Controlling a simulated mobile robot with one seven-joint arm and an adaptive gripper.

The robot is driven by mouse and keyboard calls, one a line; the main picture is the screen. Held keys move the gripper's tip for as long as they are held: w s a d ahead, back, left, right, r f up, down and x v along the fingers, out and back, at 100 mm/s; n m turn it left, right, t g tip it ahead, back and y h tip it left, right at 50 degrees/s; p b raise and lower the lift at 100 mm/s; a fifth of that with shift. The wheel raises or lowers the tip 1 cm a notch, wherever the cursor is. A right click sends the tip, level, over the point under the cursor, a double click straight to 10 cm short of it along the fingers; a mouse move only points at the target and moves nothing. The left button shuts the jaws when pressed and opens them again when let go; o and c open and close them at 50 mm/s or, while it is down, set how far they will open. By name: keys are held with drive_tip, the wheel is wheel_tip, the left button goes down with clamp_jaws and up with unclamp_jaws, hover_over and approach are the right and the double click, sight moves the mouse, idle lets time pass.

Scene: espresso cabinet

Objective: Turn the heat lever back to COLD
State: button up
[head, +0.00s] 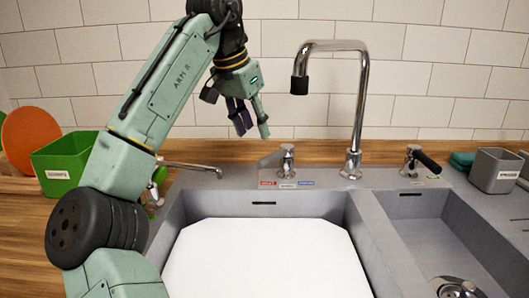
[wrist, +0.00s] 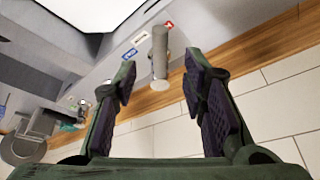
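The heat lever (head: 285,158) is a short grey metal lever on a post at the back rim of the sink. Its handle points left, toward the red label (head: 267,184); a white label (head: 287,185) and a blue label (head: 306,183) sit beside it. In the wrist view the lever (wrist: 160,55) shows beyond and between my fingers, its handle near the red label (wrist: 168,24). My gripper (head: 252,127) is open and empty, above and a little left of the lever, apart from it. Its two dark-padded fingers (wrist: 160,65) also show in the wrist view.
A tall chrome faucet (head: 362,110) rises right of the lever. A black-handled lever (head: 424,160) stands further right, near a grey bin (head: 495,172). A low chrome spout (head: 190,166) and a green bin (head: 62,165) are left. A white panel (head: 265,260) covers the large basin.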

sight(264, 158)
drive_tip(key=x, duration=0.9)
drive_tip(key=shift+d+f, duration=0.1)
drive_tip(key=shift+c, duration=0.3)
clamp_jaws()
